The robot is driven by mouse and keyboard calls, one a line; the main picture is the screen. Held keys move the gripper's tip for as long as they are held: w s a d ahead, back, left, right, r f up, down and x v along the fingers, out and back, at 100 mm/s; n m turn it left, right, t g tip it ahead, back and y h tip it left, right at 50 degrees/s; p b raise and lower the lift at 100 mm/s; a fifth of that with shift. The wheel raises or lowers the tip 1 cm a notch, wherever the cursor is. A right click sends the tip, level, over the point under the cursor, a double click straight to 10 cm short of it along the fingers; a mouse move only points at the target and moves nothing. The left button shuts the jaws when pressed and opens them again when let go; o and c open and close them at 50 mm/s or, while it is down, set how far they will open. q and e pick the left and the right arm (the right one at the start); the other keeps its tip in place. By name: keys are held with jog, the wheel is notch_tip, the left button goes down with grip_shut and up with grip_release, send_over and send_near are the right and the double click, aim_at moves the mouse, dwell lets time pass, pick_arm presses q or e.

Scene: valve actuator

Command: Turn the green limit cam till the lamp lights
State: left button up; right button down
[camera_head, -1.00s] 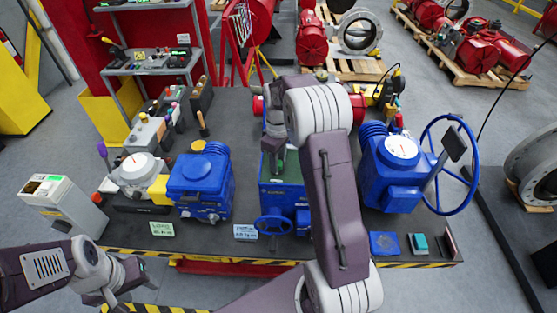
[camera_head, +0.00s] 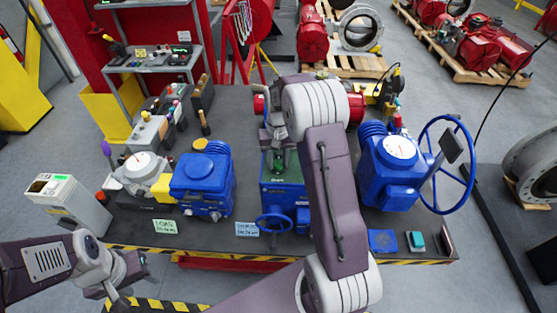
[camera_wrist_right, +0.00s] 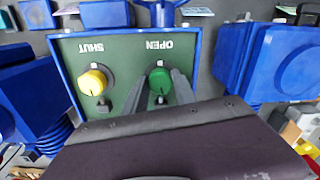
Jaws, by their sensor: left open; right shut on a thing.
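The green limit cam (camera_wrist_right: 160,82) is a round knob under the upside-down word OPEN on a green panel (camera_wrist_right: 126,68) with a blue rim, in the right wrist view. A yellow knob (camera_wrist_right: 93,82) sits beside it under SHUT. My right gripper (camera_wrist_right: 169,88) is shut on the green cam, with its fingers at the cam's sides. In the head view my right gripper (camera_head: 277,158) is over the green-topped blue box (camera_head: 268,198), and its hand and arm hide part of it. I cannot make out a lit lamp. My left gripper (camera_head: 130,272) is open and empty, low at the left.
Blue actuators stand on the dark bench on both sides: one at left (camera_head: 202,180) and one with a large handwheel (camera_head: 390,168) at right. Labels (camera_head: 247,230) lie along the front edge.

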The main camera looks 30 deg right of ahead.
jog(key=shift+w+m, duration=0.1)
jog(key=shift+m, duration=0.9)
jog(key=shift+r, duration=0.1)
jog(key=c, duration=1.2)
grip_release()
jog(key=shift+c, duration=0.2)
jog(key=shift+o, duration=1.2)
jog(key=shift+w, duration=0.1)
jog(key=shift+d, duration=0.1)
